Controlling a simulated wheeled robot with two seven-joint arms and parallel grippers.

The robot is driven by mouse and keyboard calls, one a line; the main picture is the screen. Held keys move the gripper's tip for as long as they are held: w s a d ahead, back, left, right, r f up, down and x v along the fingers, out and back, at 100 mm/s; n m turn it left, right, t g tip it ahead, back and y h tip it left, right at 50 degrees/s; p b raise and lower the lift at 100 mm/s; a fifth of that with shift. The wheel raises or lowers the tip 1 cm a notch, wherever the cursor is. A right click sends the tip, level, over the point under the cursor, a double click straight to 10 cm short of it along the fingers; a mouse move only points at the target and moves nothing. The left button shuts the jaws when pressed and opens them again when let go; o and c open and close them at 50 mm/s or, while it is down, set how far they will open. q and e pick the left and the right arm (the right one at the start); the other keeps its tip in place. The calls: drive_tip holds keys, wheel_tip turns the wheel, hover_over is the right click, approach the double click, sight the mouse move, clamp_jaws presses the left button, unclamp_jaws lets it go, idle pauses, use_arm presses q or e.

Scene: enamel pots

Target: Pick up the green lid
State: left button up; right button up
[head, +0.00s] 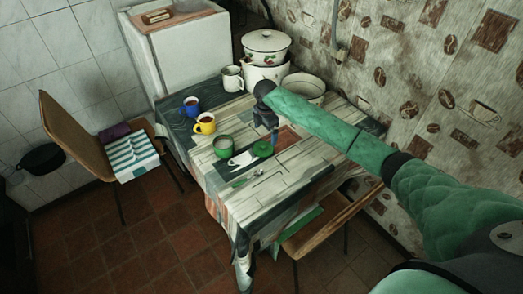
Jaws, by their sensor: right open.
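The green lid (262,149) lies on the patterned tablecloth near the middle of the table (220,176). My right arm reaches in from the right, and its gripper (274,136) points down just above and to the right of the lid. That gripper is open, with nothing seen between its fingers. The fingertips are small and dark here, so I cannot tell whether they touch the lid. My left gripper is out of view.
A green mug (223,146) and a white flat item (242,159) are left of the lid. A spoon (246,180) lies in front. Yellow (204,125), blue (191,106) and white (232,80) mugs stand farther back. Enamel pots (266,47) stand at the back; chairs flank the table.

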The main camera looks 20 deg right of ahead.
sight(263, 145)
drive_tip(key=shift+w+f+b, duration=0.3)
drive_tip(key=shift+w+f, duration=0.35)
drive_tip(key=shift+f, duration=0.45)
drive_tip(key=shift+s+f+p, duration=0.25)
drive_tip(key=shift+f+p, duration=0.2)
drive_tip(key=shift+p, duration=0.05)
drive_tip(key=shift+f, duration=0.6)
drive_tip(key=f+p, duration=0.3)
drive_tip(key=shift+s+a+f, duration=0.2)
drive_tip(key=shift+a+f, duration=0.1)
drive_tip(key=shift+f, duration=0.75)
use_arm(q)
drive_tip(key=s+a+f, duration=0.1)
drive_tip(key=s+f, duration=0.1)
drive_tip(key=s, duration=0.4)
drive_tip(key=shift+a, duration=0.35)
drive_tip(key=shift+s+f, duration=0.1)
